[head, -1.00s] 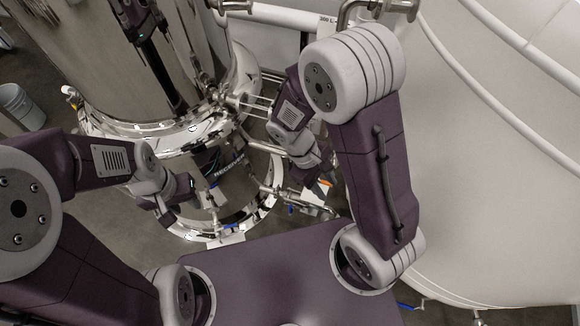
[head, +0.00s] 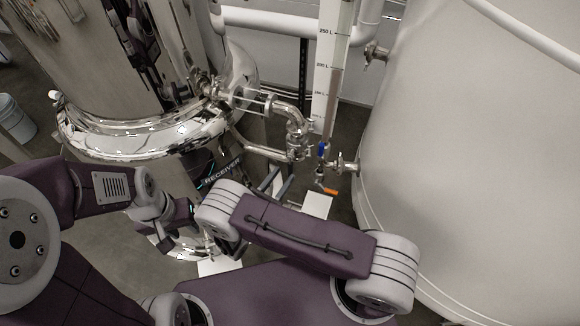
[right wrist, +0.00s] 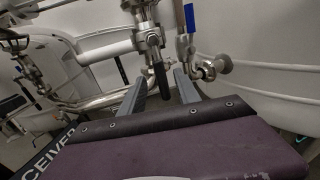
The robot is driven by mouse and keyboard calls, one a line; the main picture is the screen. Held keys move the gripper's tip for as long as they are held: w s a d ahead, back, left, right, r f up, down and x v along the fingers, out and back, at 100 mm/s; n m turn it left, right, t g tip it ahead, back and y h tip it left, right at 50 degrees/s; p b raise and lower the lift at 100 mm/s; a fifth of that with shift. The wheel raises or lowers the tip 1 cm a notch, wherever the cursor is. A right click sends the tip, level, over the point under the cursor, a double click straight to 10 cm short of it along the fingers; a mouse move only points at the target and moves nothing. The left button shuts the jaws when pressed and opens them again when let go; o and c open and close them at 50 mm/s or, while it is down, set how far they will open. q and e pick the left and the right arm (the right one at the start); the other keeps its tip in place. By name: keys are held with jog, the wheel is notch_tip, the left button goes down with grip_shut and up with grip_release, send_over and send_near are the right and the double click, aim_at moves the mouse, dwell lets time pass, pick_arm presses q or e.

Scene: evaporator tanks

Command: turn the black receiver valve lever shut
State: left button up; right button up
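The black lever (right wrist: 161,78) hangs from the steel valve (right wrist: 148,36) on the pipework in the right wrist view. My right gripper (right wrist: 160,81) is open, with one grey finger on each side of the black lever. A gap shows between the lever and each finger. In the head view, my right gripper's fingers (head: 278,183) show beyond my right arm, below the pipe joint; I cannot make out the black lever there. My left gripper (head: 172,226) is near the receiver's lower part; its finger opening is not clear.
A blue handle (right wrist: 191,18) sits right of the lever. In the head view, an orange-tipped handle (head: 328,190) is close to the right gripper. The polished receiver vessel (head: 150,135) stands left and a large pale tank (head: 470,170) right.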

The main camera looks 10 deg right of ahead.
aim_at(290, 166)
jog(key=x, duration=0.5)
jog(key=shift+w+d, duration=0.15)
jog(key=shift+d, duration=0.05)
grip_shut()
dwell(1.1)
